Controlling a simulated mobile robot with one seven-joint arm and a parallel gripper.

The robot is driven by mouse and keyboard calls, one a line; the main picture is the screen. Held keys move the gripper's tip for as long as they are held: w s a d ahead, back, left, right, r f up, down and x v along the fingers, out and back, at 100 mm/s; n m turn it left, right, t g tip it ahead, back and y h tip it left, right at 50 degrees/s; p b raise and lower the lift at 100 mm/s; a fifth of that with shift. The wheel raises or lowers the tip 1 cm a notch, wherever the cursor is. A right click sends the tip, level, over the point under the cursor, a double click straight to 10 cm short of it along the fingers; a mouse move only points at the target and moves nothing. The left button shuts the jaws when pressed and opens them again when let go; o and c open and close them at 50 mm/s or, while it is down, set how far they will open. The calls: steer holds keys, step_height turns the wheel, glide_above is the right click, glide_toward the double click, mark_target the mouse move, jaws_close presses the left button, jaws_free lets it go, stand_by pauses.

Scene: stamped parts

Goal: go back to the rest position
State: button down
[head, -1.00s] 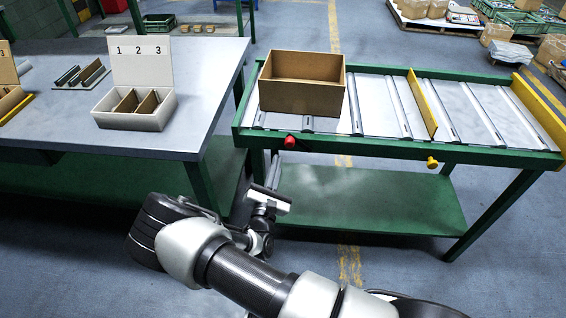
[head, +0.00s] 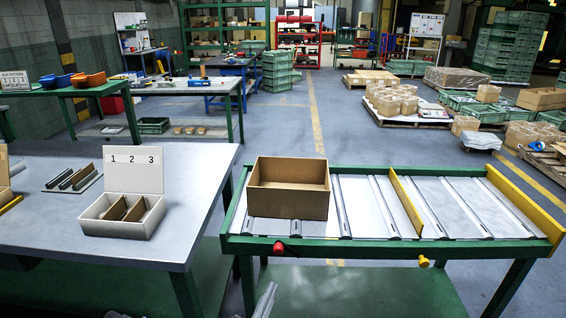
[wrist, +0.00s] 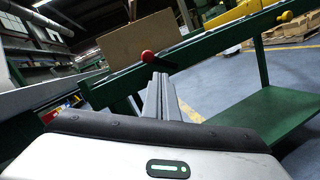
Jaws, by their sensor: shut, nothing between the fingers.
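My gripper (wrist: 161,82) shows in the wrist view with its two grey fingers together, shut and empty. In the wrist view the fingers point toward the conveyor's green side rail, with a red knob (wrist: 147,56) just above the tips. The fingers look apart from the rail.
An open cardboard box (head: 288,203) stands on the left of the roller conveyor (head: 460,244). A white numbered bin (head: 120,225) with dividers and a rack of dark strips (head: 73,179) sit on the grey table (head: 60,255) at left. Open floor lies beyond.

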steer(key=d+r+m+g+h, duration=0.5)
steer(key=d+r+m+h, duration=0.1)
steer(key=d+r+m, duration=0.15)
steer(key=s+d+r+m+g+y, duration=0.4)
steer(key=s+d+r+m+g, duration=0.8)
steer(key=s+d+m+g, duration=0.15)
steer(key=s+a+r+m+t+y, duration=0.1)
steer(key=s+r+m+t+y, duration=0.1)
steer(key=s+r+t+y, duration=0.3)
steer(key=s+a+r+m+y, duration=0.2)
steer(key=r+m+y, duration=0.1)
steer(key=r, duration=0.4)
step_height(320, 180, up, 18)
steer(key=p, duration=1.7)
steer(key=shift+p, duration=0.4)
